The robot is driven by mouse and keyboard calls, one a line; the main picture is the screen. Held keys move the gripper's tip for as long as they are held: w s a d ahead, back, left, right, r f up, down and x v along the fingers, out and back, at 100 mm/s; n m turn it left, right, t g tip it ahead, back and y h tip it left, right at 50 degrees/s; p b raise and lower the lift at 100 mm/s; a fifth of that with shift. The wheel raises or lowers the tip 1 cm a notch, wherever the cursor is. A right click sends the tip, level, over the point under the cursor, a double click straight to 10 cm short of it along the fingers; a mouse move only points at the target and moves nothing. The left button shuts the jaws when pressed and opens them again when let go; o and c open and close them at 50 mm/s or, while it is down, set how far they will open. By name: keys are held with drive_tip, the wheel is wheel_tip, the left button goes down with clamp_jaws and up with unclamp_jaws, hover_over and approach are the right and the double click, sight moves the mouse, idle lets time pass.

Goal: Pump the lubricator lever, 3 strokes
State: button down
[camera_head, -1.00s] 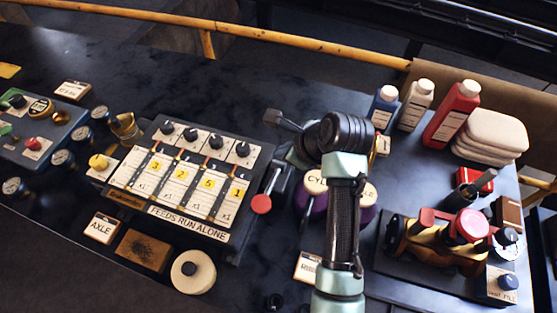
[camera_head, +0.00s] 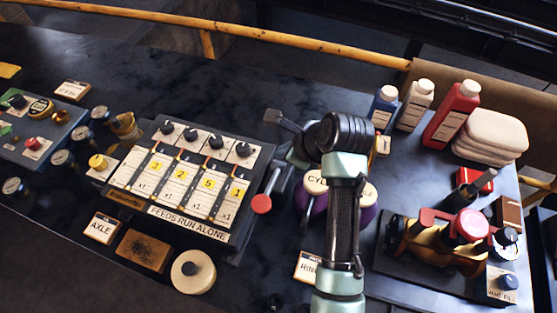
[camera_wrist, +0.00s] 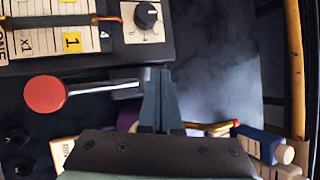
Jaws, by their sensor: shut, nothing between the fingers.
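The lubricator (camera_head: 185,180) is a dark box with numbered feed strips and black knobs, marked "FEEDS RUN ALONE". Its lever (camera_head: 261,204) has a red round knob and sticks out past the box's right side. In the wrist view the red knob (camera_wrist: 45,95) is at left, with a metal rod running right toward my fingers. My gripper (camera_wrist: 160,72) is shut and empty, its tips beside the rod's far end, close to the box edge. I cannot tell if they touch it. In the head view my wrist hides most of the fingers.
Purple-sided pots (camera_head: 315,190) stand partly behind my arm. Blue, white and red bottles (camera_head: 452,115) and folded cloths (camera_head: 490,138) are at back right. A brass-and-red device (camera_head: 450,240) is at right. Labels, a brown block (camera_head: 145,250) and a round cream pad (camera_head: 193,271) lie in front.

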drive_tip(key=shift+s+f+p, duration=0.1)
drive_tip(key=shift+f+p, duration=0.05)
drive_tip(key=shift+p, duration=0.15)
drive_tip(key=shift+f, duration=0.25)
drive_tip(key=shift+s+f, duration=0.1)
drive_tip(key=shift+f, duration=0.1)
idle(0.3)
